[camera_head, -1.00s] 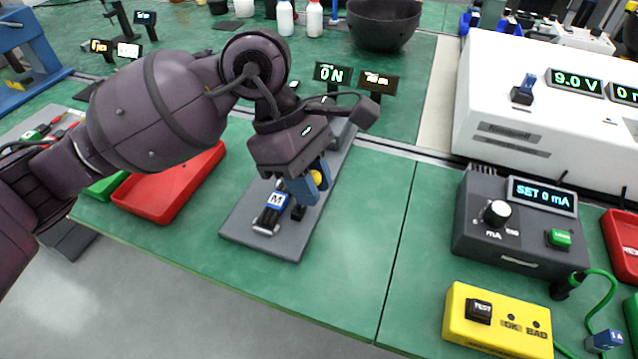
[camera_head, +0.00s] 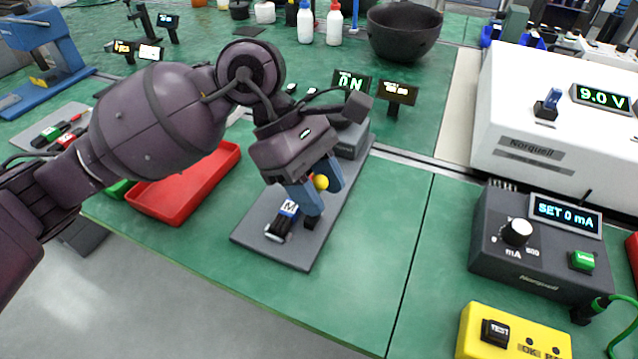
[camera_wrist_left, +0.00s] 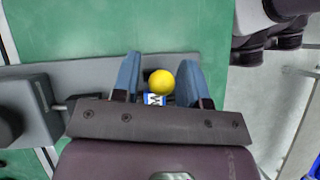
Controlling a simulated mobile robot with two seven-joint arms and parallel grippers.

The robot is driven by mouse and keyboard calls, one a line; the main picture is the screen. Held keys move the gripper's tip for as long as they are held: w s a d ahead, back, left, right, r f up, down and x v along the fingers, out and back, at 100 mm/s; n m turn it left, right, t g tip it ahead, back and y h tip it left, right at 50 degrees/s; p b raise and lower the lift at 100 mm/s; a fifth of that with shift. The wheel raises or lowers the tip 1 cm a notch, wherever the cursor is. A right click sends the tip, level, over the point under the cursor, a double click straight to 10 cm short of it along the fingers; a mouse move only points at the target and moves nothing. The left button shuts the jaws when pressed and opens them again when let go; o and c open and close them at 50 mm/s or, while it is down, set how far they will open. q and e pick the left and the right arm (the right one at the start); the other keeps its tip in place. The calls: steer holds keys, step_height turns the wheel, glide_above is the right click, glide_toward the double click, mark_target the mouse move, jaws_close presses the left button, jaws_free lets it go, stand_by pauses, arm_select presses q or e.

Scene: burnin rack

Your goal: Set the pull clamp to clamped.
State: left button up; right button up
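The pull clamp is a fixture on a long grey base plate (camera_head: 262,243), with a blue-and-white label marked M (camera_head: 289,208) and a yellow ball knob (camera_head: 321,182). My left gripper (camera_head: 322,192) is over the plate with its blue fingers pointing down. In the left wrist view, the gripper (camera_wrist_left: 160,80) is open and its fingers stand on either side of the yellow knob (camera_wrist_left: 162,82). A clear gap shows between the knob and the left finger; the right finger is close to it. The gripper hides part of the clamp. My right gripper is not in view.
A red tray (camera_head: 186,186) lies left of the plate. Two small displays (camera_head: 398,92) stand behind it. A dark current-setting box (camera_head: 530,240) and a yellow test box (camera_head: 512,335) are to the right. The green bench between is clear.

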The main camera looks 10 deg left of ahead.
arm_select(q)
steer(key=shift+w+a+r, duration=0.2)
steer(key=shift+a+r, duration=0.05)
steer(key=shift+r, duration=0.25)
steer(key=p+v, duration=0.1)
steer(key=v, duration=0.8)
steer(key=shift+a+r+p, duration=0.2)
steer(key=shift+r+p, duration=0.1)
steer(key=shift+p, duration=0.05)
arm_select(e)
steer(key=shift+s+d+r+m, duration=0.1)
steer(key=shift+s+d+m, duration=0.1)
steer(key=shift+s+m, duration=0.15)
